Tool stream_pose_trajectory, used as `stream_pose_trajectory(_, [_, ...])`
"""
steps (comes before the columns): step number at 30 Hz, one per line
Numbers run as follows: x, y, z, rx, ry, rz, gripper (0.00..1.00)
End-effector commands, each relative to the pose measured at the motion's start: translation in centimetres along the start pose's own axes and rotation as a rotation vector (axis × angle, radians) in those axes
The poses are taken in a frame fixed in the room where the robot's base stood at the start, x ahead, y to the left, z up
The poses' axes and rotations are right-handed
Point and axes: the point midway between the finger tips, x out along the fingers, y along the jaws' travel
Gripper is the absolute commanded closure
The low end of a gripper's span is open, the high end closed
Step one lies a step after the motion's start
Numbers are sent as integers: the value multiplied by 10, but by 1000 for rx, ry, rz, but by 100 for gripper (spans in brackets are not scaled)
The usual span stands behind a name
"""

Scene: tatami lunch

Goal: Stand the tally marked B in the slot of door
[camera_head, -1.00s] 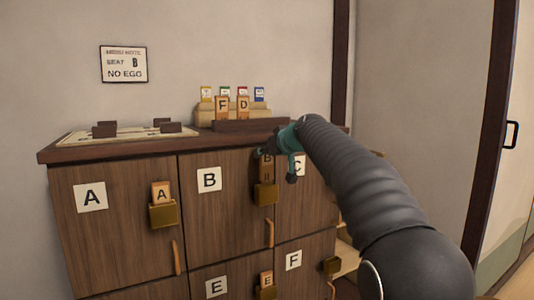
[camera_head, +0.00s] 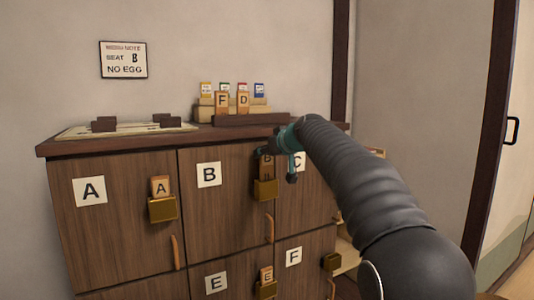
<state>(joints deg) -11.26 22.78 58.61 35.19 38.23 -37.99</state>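The wooden tally marked B (camera_head: 266,168) stands upright in the brass slot holder (camera_head: 265,189) on the door marked B (camera_head: 225,215). Its lower part is inside the holder. My gripper (camera_head: 277,164) is teal and sits at the top of this tally, partly covering it. Its two fingers look spread apart, one near the tally's upper edge and one hanging to the right, in front of the C label. Whether either finger touches the tally is hard to tell.
Door A (camera_head: 120,220) and door E hold their own tallies. Tallies F (camera_head: 222,103) and D (camera_head: 243,102) stand in a rack on the cabinet top (camera_head: 195,135). A wall note (camera_head: 123,60) reads seat B, no egg.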

Motion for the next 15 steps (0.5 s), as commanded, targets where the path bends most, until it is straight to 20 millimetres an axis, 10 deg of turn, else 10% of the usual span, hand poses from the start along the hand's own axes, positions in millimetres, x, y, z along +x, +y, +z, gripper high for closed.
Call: stream_pose_trajectory(15, [4, 0, 9, 0, 0, 0, 88])
